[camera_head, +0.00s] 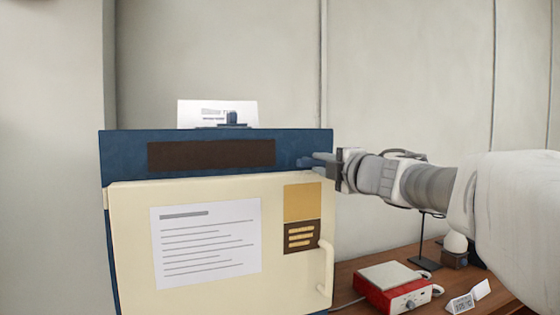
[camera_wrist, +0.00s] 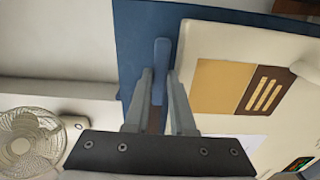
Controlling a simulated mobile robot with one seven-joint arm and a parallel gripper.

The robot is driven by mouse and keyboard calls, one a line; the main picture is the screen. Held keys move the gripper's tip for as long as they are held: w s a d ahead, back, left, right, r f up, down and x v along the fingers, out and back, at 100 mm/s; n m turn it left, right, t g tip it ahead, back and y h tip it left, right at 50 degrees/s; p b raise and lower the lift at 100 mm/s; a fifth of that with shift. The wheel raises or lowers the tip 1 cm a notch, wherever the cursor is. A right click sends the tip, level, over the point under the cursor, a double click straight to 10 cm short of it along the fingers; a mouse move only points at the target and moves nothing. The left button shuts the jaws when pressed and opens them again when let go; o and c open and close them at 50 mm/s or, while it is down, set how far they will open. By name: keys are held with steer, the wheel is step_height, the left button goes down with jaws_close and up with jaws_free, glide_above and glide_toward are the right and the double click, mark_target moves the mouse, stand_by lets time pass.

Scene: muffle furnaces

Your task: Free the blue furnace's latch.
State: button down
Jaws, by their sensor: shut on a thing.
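The blue furnace (camera_head: 125,145) has a cream door (camera_head: 135,240) on its front, with a paper sheet and a pale handle (camera_head: 327,265) at its right edge. The door looks closed. My gripper (camera_head: 314,161) is at the furnace's upper right front corner, just above the door. In the wrist view the blue latch (camera_wrist: 161,55) is a narrow bar on the blue front beside the door's edge. My gripper's fingers (camera_wrist: 160,84) are shut on it, one on each side. In the head view the latch is hard to tell from the fingers.
A red device with a pale top (camera_head: 392,290) stands on the wooden table (camera_head: 350,272) to the right, near small white cards and a dark stand. A white fan (camera_wrist: 28,140) shows in the wrist view. A clip with paper (camera_head: 218,112) stands on the furnace top.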

steer(key=c, duration=0.8)
jaws_free()
steer(key=shift+o, duration=0.2)
steer(key=v, duration=1.7)
steer(key=shift+s, duration=0.2)
